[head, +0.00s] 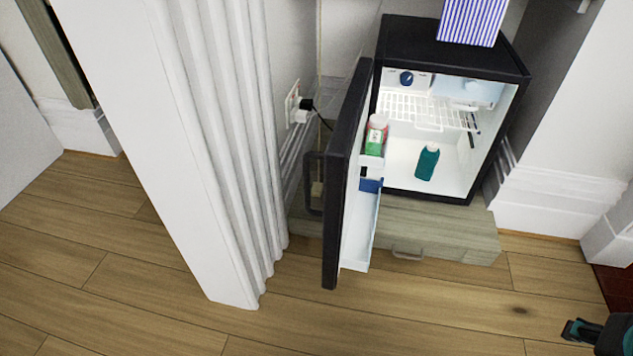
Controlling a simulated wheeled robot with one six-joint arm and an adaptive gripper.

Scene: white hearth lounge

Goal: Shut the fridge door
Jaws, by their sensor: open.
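A small black fridge (455,50) with a white interior stands at the back right on a low wooden drawer unit. Its door (346,170) is hinged on the left and stands wide open, swung out toward me. A dark handle (313,183) is on the door's outer left side. The door shelves hold a green and red carton (376,137) and a blue item. A teal bottle (427,162) stands inside. My gripper (572,329) is partly in view at the bottom right, open, apart from the door and to its right.
A white fluted column (215,130) stands left of the door. A striped box (472,20) sits on the fridge. A plug in a wall outlet (295,105) is behind the door. The wooden drawer unit (450,235) juts forward. The wooden floor (420,310) in front is clear.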

